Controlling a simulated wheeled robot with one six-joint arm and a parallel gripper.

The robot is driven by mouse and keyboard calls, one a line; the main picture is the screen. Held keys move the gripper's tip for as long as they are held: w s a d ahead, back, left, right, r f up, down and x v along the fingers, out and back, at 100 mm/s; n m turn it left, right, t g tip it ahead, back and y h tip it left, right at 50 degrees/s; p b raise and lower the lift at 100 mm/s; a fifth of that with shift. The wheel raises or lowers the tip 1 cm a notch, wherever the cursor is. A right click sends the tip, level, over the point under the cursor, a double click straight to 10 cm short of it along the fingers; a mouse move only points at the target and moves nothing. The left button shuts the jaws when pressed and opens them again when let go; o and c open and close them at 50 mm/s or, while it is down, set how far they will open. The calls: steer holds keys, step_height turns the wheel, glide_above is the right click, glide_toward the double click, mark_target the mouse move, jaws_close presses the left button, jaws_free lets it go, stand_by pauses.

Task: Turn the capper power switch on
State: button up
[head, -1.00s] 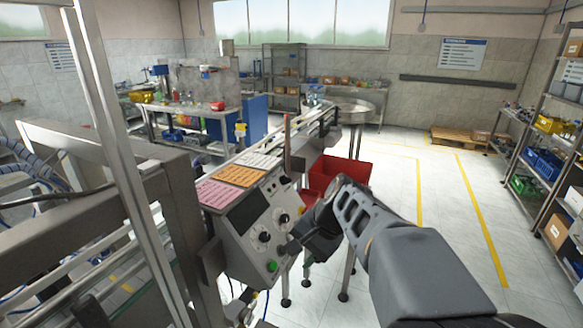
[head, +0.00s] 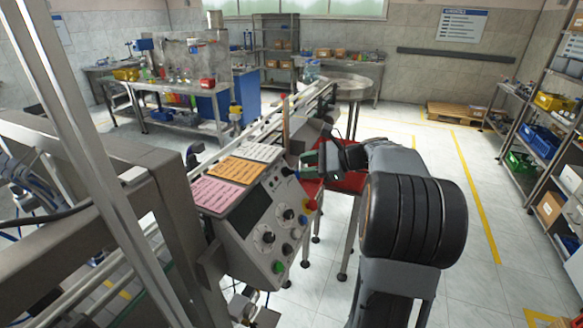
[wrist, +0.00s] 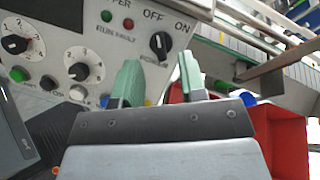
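The capper power switch is a black rotary knob (wrist: 160,45) on the grey control panel (wrist: 75,25), below the words OFF and ON in the wrist view. Its pale mark seems to point up toward OFF, though it is small. In the head view the knob (head: 287,171) is near the panel's upper right corner. My gripper (wrist: 160,75) is open, with green-padded fingers and nothing between them. In the wrist view the knob appears in line with the gap between the fingertips. In the head view my gripper (head: 310,160) is right of the knob, apparently clear of the panel.
Green and red lamps (wrist: 113,24) sit left of the switch. Two dials (wrist: 75,62) and several buttons are farther left and below. A conveyor (wrist: 235,60) runs beside the panel. Pink, orange and white cards (head: 235,169) lie atop the panel.

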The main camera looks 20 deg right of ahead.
mark_target(290, 169)
steer(key=shift+x, duration=2.35)
steer(key=shift+p, duration=0.3)
steer(key=c, duration=0.6)
